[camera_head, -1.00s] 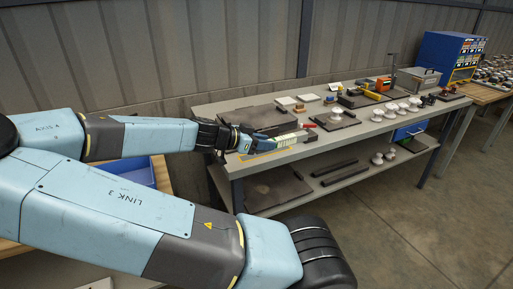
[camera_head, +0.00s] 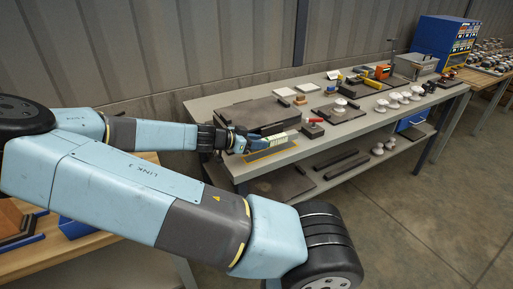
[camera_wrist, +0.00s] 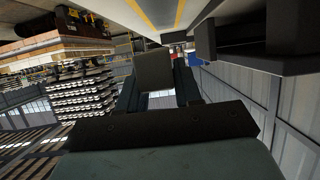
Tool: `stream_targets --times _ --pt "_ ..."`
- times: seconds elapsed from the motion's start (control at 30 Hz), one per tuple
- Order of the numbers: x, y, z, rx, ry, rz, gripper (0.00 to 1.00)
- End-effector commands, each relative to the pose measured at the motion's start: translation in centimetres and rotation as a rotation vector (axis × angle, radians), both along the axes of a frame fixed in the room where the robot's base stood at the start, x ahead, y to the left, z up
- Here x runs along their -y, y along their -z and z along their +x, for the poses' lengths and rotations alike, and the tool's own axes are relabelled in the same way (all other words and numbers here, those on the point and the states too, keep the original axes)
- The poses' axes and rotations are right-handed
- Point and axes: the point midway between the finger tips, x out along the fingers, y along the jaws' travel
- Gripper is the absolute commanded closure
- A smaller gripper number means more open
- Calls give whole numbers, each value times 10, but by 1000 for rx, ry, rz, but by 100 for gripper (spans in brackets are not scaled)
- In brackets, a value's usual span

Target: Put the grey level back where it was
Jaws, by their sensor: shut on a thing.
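My gripper (camera_head: 246,138) is at the near left edge of the workbench, low over a yellow-outlined patch (camera_head: 270,153). A pale bar with yellow-green marks (camera_head: 272,142), which looks like the level, extends right from the fingers just above or at the outline. I cannot tell whether it touches the bench. In the wrist view a dark grey block-like end (camera_wrist: 154,70) shows between the fingers, and my gripper (camera_wrist: 158,92) is shut on it. Yellow lines (camera_wrist: 178,14) show beyond it on a pale surface.
A dark flat slab (camera_head: 255,114) lies behind the gripper on the workbench (camera_head: 215,98). A dark block with a red item (camera_head: 313,128) stands to the right. White insulators (camera_head: 393,103) and a blue cabinet (camera_head: 445,45) are farther right. A wooden table (camera_head: 70,265) is at left.

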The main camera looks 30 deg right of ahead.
Motion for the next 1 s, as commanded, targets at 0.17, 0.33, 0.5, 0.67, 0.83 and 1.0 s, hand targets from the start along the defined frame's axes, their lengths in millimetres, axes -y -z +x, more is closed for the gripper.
stream_targets --times 0.17,0.33,0.5,0.67,0.83,1.0 --pt "-4 7 4 0 -11 0 100" --pt "-10 24 7 -3 -22 -2 100" --pt "-11 43 7 -1 -24 -1 100" --pt "-9 45 6 1 -20 1 100" --pt "-9 45 6 0 -21 1 54" --pt "-10 44 6 0 -22 1 41"
